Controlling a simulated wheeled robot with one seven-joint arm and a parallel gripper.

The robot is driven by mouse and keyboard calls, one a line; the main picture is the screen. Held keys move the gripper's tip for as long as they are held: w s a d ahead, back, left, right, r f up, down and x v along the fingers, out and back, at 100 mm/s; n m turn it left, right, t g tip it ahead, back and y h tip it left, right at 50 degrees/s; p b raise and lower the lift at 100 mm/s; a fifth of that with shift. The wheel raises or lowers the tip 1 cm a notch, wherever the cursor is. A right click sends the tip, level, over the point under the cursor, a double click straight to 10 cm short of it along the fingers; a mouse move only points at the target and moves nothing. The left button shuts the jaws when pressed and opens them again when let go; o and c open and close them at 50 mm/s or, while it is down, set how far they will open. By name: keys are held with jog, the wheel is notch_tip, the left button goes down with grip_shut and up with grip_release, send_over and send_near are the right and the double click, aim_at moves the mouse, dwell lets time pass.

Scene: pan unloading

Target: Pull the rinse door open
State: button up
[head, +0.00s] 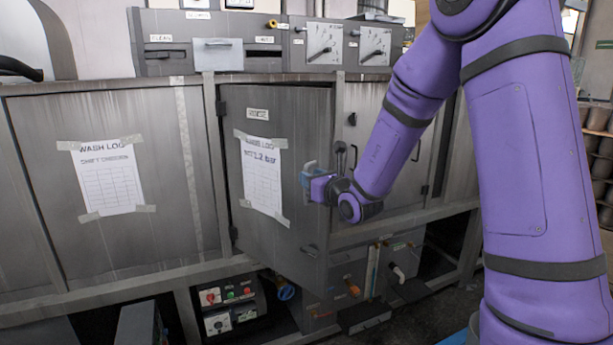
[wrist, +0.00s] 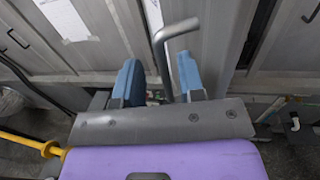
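The rinse door (head: 275,110) is a grey metal panel with a taped paper log sheet. It has hinges on its left side and stands ajar, its free right edge swung out from the cabinet front. My gripper (head: 306,180) is at that free edge, about mid-height. In the wrist view, the bent grey bar handle (wrist: 161,62) runs down between the two blue fingers of my gripper (wrist: 160,80). The fingers are apart, with gaps beside the bar, so they are not clamped on it. The handle's lower end is hidden behind the gripper body.
A closed panel with a wash log sheet (head: 107,178) is left of the door. Knobs and dials (head: 324,43) line the top. A control box (head: 230,300) and pipes sit below the cabinet. Floor space in front looks partly clear.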

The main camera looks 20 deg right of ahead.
jog(key=v, duration=0.7)
jog(key=shift+s, duration=0.3)
